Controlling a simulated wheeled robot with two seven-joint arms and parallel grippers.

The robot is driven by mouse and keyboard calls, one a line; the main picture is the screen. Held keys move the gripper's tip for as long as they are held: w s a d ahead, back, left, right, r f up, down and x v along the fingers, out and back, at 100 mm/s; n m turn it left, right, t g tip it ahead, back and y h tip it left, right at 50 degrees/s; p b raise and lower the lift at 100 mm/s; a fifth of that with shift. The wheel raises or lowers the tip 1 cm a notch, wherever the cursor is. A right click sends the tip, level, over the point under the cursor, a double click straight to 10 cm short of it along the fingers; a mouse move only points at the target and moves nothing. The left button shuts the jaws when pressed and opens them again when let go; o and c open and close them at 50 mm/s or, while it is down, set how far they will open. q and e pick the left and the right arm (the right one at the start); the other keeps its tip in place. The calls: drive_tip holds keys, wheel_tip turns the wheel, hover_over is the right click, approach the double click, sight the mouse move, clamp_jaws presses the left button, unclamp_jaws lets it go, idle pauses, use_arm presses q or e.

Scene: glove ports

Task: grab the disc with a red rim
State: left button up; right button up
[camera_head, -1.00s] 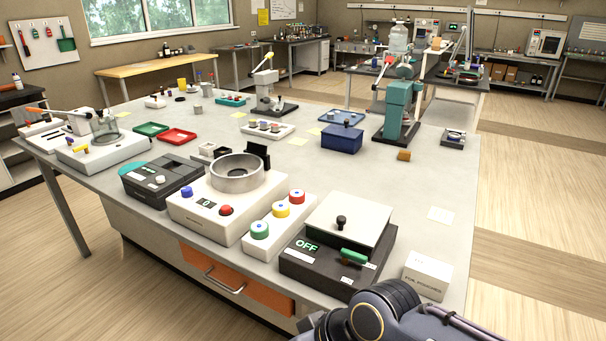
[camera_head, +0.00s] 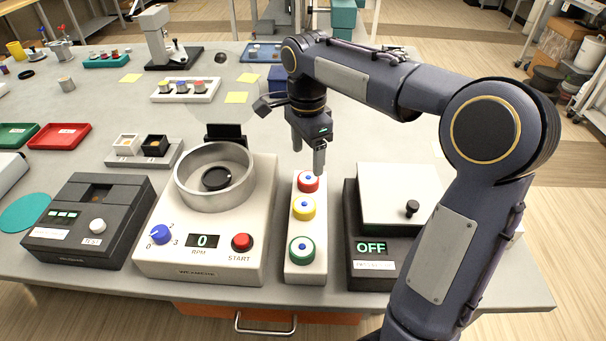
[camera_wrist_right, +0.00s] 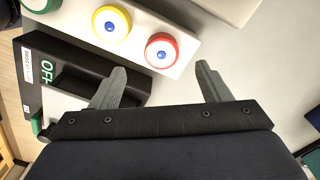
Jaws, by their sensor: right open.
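The disc with a red rim (camera_head: 308,181) has a white face and a blue centre. It sits at the far end of a white block (camera_head: 292,230), behind a yellow-rimmed disc (camera_head: 303,207) and a green-rimmed disc (camera_head: 302,250). My right gripper (camera_head: 308,158) is open and empty, fingers pointing down just behind and above the red-rimmed disc. In the right wrist view the red-rimmed disc (camera_wrist_right: 162,50) lies just beyond the open fingertips (camera_wrist_right: 160,73), roughly between them and not touched as far as I can see. My left gripper is not in view.
A white machine with a metal bowl (camera_head: 215,176) stands left of the block. A dark box reading OFF (camera_head: 372,247) with a pale lid stands close on its right, under my right arm. A white tray with several small items (camera_head: 186,90) lies farther back.

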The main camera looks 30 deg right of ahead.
sight(308, 177)
drive_tip(key=f, duration=0.6)
drive_tip(key=shift+d+f, duration=0.2)
drive_tip(key=shift+f, duration=0.15)
drive_tip(key=c, duration=1.1)
